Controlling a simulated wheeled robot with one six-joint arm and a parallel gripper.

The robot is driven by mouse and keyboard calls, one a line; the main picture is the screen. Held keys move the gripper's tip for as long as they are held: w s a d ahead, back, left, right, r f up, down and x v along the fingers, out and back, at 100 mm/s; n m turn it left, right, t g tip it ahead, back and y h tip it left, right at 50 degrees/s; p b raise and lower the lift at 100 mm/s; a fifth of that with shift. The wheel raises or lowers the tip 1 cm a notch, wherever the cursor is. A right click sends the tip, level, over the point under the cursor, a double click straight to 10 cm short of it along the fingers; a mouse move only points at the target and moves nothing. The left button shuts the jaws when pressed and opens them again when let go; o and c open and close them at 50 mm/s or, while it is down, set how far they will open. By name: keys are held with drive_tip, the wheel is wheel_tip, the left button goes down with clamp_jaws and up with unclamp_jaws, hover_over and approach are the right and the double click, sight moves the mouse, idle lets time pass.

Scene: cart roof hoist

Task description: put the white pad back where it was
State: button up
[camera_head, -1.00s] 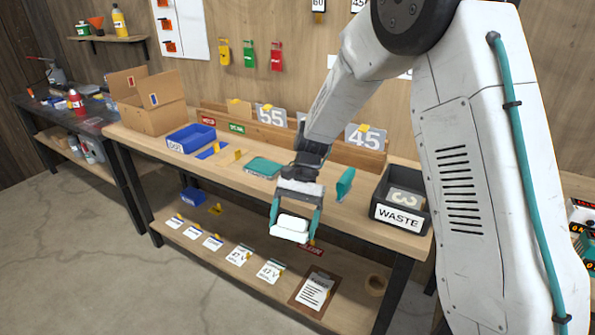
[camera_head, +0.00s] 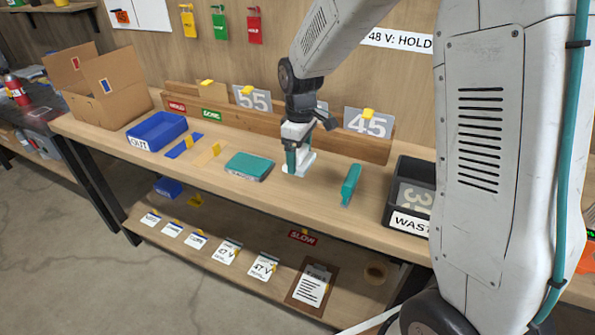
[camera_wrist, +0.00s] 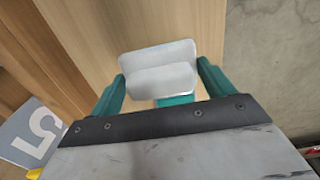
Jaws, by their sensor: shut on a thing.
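The black WASTE bin (camera_head: 397,206) is farther right. A wooden rail with number cards (camera_head: 369,122) runs behind. A blue OUT tray (camera_head: 157,131) sits left.

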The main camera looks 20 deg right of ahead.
sight(300, 181)
wheel_tip(300, 181, down, 6)
drive_tip(key=shift+d+r, duration=0.1)
drive_tip(key=o, duration=1.1)
drive_tip(key=shift+s, duration=0.1)
wheel_tip(300, 181, up, 12)
drive_tip(key=shift+r, duration=0.1)
drive_tip(key=s+d+r+m, duration=0.1)
drive_tip(key=s+r+m, duration=0.2)
drive_tip(key=s, duration=0.7)
drive_tip(key=s+d+r+m, duration=0.1)
drive_tip(key=s+r+m, duration=0.2)
drive_tip(key=s, duration=0.7)
drive_tip(key=s+r+m+t, duration=0.1)
drive_tip(key=s+r+m, duration=0.2)
drive_tip(key=s, duration=0.8)
drive_tip(key=shift+d, duration=0.4)
